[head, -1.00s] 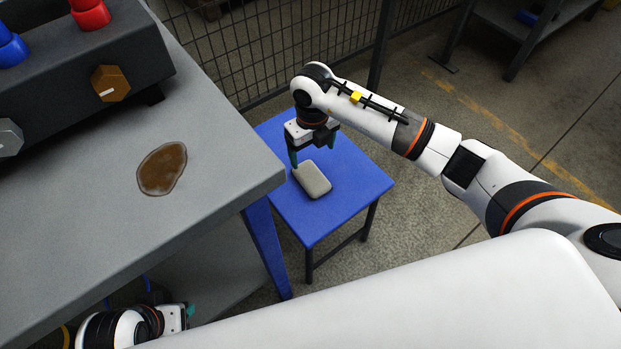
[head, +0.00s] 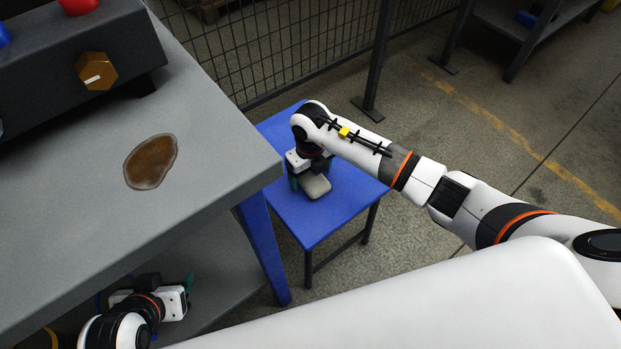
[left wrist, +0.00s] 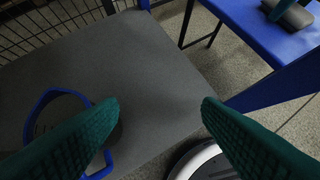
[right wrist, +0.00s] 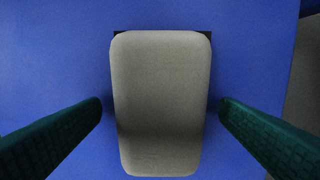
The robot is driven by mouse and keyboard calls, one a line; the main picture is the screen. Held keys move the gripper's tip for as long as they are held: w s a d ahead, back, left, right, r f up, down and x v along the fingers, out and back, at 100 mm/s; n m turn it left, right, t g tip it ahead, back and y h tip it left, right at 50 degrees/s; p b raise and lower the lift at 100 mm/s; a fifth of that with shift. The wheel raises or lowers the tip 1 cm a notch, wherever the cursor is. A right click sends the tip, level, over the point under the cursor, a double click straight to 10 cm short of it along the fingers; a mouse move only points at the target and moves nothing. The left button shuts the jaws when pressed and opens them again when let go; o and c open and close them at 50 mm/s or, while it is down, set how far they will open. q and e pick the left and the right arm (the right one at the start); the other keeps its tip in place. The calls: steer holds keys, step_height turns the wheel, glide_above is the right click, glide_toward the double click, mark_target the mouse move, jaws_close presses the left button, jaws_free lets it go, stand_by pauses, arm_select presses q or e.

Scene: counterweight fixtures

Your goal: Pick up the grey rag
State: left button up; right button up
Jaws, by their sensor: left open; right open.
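The grey rag (head: 317,187), a thick rounded pad, lies on the blue stool (head: 327,226). In the right wrist view the rag (right wrist: 161,100) lies lengthwise between the two green fingers, with a gap of blue on each side. My right gripper (head: 311,180) is open and low over the rag, with a finger to either side and its far part hidden beneath the wrist. My left gripper (left wrist: 160,105) is open and empty, below the grey workbench top at lower left in the head view (head: 188,295).
A brown puddle (head: 151,162) is on the grey workbench (head: 215,180), beside a dark control box with knobs (head: 97,71). The left wrist view shows a lower shelf with a blue-handled object (left wrist: 50,97). A mesh fence (head: 270,45) stands behind.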

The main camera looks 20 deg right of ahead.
mark_target(310, 175)
steer(key=c, duration=1.1)
steer(key=shift+r, duration=0.1)
step_height(310, 175, up, 5)
steer(key=shift+r+p, duration=0.1)
steer(key=shift+p, duration=0.75)
arm_select(q)
steer(key=shift+s+a+g+y+p, duration=0.15)
steer(key=shift+s+a+g, duration=0.15)
steer(key=shift+s+g, duration=0.45)
steer(key=shift+s+a+g+y+p, duration=0.1)
steer(key=shift+s+a+g+p, duration=0.25)
steer(key=shift+s, duration=0.75)
steer(key=shift+s+a+g+y, duration=0.2)
steer(key=shift+s+g, duration=0.4)
steer(key=shift+s, duration=0.35)
arm_select(e)
steer(key=shift+r, duration=2.35)
